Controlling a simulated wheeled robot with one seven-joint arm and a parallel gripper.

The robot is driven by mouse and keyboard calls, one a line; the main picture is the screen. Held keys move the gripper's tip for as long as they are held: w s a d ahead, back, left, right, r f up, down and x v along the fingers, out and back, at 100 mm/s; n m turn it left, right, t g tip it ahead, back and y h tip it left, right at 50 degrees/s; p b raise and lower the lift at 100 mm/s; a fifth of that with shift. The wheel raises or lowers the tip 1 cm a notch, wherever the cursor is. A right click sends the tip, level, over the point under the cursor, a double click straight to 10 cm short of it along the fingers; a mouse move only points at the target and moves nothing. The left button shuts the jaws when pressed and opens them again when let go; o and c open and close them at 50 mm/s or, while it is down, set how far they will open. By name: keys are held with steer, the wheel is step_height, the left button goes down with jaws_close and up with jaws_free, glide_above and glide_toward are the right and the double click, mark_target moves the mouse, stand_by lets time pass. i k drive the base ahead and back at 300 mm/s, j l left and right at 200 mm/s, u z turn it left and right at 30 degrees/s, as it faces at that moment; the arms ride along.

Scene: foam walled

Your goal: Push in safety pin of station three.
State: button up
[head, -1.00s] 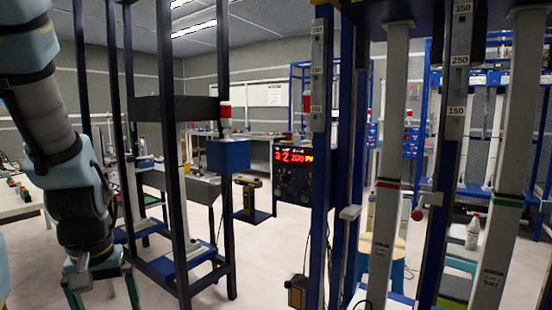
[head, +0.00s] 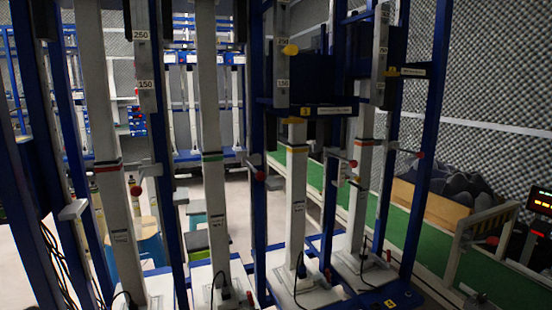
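Station three appears to be the column with a yellow band (head: 296,140), right of centre in the head view; a small yellow plate that seems to read 3 (head: 303,112) is on the blue crossbar above it. A red knob (head: 352,163), likely its safety pin, sticks out on a bracket to the right of this column. How far the pin is in cannot be told. A yellow knob (head: 290,49) is higher on the scaled post. My gripper is not in view.
Similar columns with a red band (head: 106,165) and a green band (head: 211,156) stand to the left, with red knobs (head: 135,190) (head: 260,176). Another column stands right, with a red knob (head: 420,155). Blue uprights and cables crowd the front. A green strip and foam wall lie right.

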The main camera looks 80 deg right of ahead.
mark_target(353, 164)
steer(key=l+z, duration=0.15)
steer(key=z, duration=0.3)
steer(key=k+l+z, duration=0.1)
steer(key=z, duration=0.35)
steer(key=l+z, duration=0.3)
steer(key=z, duration=0.15)
steer(key=l+z, duration=0.15)
steer(key=z, duration=0.3)
steer(key=i, duration=0.05)
